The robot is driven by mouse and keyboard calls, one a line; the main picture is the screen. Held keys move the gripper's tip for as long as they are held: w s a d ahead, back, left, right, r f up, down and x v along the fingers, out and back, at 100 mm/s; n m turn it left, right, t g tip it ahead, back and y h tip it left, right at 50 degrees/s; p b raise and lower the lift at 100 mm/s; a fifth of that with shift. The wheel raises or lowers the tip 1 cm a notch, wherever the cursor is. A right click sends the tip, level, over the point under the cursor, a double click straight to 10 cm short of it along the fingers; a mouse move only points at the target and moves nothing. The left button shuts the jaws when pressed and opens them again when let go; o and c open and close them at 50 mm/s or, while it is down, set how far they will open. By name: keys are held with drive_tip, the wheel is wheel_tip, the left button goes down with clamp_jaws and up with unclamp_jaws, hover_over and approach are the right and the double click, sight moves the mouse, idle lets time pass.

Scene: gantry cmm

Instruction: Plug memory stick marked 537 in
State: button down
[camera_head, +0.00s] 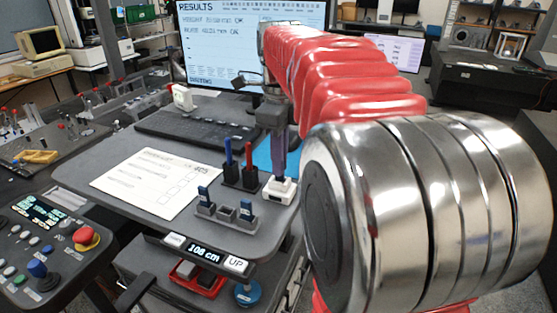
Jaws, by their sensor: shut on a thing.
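My gripper (280,172) points down from the red-sleeved arm on the right side of the desk. It is shut, and its fingers end right at the top of a small white block (279,193). The thing between the fingers is mostly hidden; it seems to be a memory stick, and its mark cannot be read. I cannot tell whether it is inside the block or just above it.
A dark pen holder with a blue pen (228,152) and a red pen (249,155) stands close left of my gripper. A paper checklist (158,182) lies left, a keyboard (195,130) and monitor (225,45) behind. A control panel (45,240) stands front left.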

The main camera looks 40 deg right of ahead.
drive_tip(key=shift+f, duration=0.35)
idle(0.4)
drive_tip(key=c, duration=1.8)
unclamp_jaws()
drive_tip(key=shift+r, duration=0.15)
wheel_tip(320, 180, up, 13)
drive_tip(key=shift+r, duration=0.2)
